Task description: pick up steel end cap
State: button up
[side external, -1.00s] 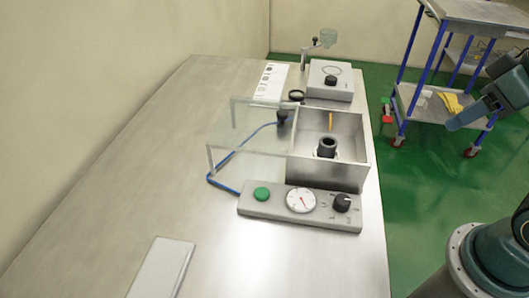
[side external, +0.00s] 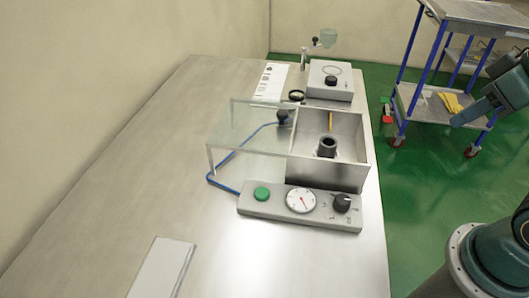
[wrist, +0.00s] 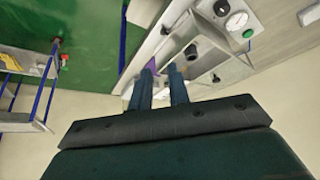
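I cannot pick out a steel end cap with certainty in either view. A dark ring-topped cylinder (side external: 327,147) stands upright inside an open steel box (side external: 352,175). A small dark ring-like piece (side external: 296,95) lies on the table behind the box; its material is unclear. My gripper (side external: 457,121) hangs off the table's right side, well away from the box, over the green floor. In the wrist view my gripper's two fingers (wrist: 158,74) stand apart, with nothing clearly held between them.
A clear raised lid or shelf (side external: 245,128) extends left of the box. A control panel (side external: 270,209) with gauge and knob stands in front. A grey unit (side external: 331,80) is behind. A blue-framed cart (side external: 402,100) stands right. The table's left side is mostly clear.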

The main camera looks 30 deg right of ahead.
jog(key=shift+w, duration=0.1)
jog(key=n+g, duration=0.6)
jog(key=n, duration=1.7)
send_over(335, 144)
notch_tip(335, 144, down, 3)
jog(key=shift+f, duration=0.1)
jog(key=shift+f, duration=0.1)
jog(key=shift+f, duration=4.15)
jog(key=shift+f, duration=0.1)
